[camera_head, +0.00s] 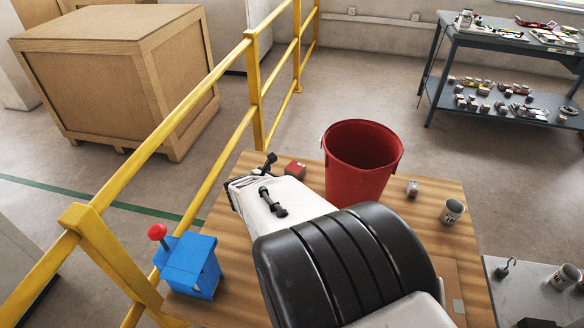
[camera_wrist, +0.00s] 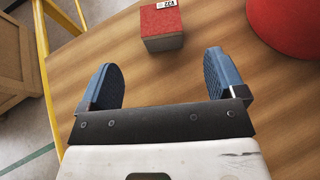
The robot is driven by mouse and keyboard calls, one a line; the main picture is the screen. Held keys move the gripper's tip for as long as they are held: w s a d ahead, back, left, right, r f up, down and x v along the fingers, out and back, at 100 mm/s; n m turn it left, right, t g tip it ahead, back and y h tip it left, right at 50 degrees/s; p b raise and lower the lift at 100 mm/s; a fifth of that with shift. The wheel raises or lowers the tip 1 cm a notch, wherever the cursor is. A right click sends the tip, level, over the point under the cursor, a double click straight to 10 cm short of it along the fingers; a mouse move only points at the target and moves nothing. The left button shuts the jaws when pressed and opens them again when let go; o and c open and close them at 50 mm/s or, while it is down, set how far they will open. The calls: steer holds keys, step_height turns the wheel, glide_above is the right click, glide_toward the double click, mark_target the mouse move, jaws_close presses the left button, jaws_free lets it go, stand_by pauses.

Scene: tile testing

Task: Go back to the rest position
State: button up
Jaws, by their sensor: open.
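My gripper (camera_wrist: 160,78) is open and empty in the wrist view, its two blue-padded fingers spread wide above the wooden table (camera_wrist: 130,82). A block with a red top and grey sides (camera_wrist: 162,27) lies just ahead of the fingers, apart from them. In the head view the same block (camera_head: 294,168) sits on the table beside the end of my arm. My arm reaches over the table from the lower right and hides much of it. The fingers are only partly visible there.
A red bucket (camera_head: 362,160) stands right of the block. A small grey block (camera_head: 412,188) and a mug (camera_head: 452,211) sit farther right. A blue box with a red knob (camera_head: 190,265) is at the left edge. A yellow railing (camera_head: 165,128) runs along the left.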

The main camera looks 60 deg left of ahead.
stand_by(0.3)
steer(key=w+r+n+t+y, duration=0.15)
steer(key=w+r+n, duration=0.45)
steer(key=w+r, duration=1.6)
steer(key=w+d+r+n+g+y, duration=0.1)
steer(key=w+d+r+n, duration=0.35)
steer(key=d, duration=0.45)
steer(key=w+d+r+n+g, duration=0.1)
steer(key=w+d+r+n, duration=0.25)
steer(key=d+r, duration=0.45)
steer(key=w+d+r+n+g+y, duration=0.1)
steer(key=w+d+r+n, duration=0.3)
steer(key=d, duration=0.7)
steer(key=s+d+r+n+g+h, duration=0.2)
steer(key=s+d+n, duration=0.1)
steer(key=d, duration=1.3)
steer(key=s+d+r+n+g+h, duration=0.1)
steer(key=s+d+r+n+g, duration=0.2)
steer(key=d, duration=1.3)
steer(key=s+d+f+n+g+h, duration=0.1)
steer(key=s+d+f+n+h, duration=0.1)
steer(key=s+d, duration=1.1)
steer(key=s+d+f+n+g+h, duration=0.2)
steer(key=s+d+f+n, duration=0.3)
steer(key=s+d, duration=0.9)
steer(key=shift+s+d+f+h, duration=0.2)
steer(key=shift+s+f+h, duration=0.3)
steer(key=shift+f+h, duration=0.3)
